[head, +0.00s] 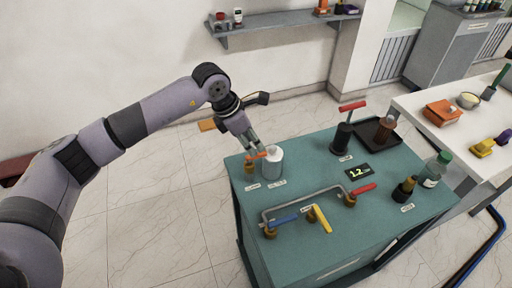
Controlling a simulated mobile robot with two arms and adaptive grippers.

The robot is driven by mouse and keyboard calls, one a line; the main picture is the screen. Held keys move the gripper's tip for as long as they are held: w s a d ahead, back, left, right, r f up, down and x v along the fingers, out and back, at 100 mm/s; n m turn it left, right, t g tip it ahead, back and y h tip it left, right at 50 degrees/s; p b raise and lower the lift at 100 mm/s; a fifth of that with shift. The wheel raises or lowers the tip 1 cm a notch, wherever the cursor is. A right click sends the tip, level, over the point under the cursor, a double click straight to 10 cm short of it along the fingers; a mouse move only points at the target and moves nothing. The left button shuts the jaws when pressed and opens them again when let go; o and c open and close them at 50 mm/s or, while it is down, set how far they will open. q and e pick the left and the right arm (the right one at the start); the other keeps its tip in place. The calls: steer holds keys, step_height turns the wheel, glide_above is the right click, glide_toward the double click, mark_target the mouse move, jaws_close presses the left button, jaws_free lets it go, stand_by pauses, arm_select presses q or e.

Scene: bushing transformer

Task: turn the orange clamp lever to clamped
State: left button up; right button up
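The orange lever (256,156) sits on a small brass-coloured post (249,169) at the back left corner of the green bench. It lies roughly level and points right toward a pale grey cylinder (272,162) that stands close beside it. My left gripper (254,146) reaches down from the upper left, with its fingertips just above or at the lever. Contact is too small to tell, and so is whether the fingers are apart. My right gripper is not in view.
The green bench (310,250) also carries a black post with a red handle (352,106), a dark tray (370,135), a 1.2 display (358,172), and a grey pipe with blue (284,220), yellow (322,219) and red (363,189) levers. A white table (480,155) stands right.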

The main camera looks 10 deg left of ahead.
arm_select(q)
steer(key=v, duration=0.7)
steer(key=shift+r, duration=0.25)
steer(key=shift+s, duration=0.1)
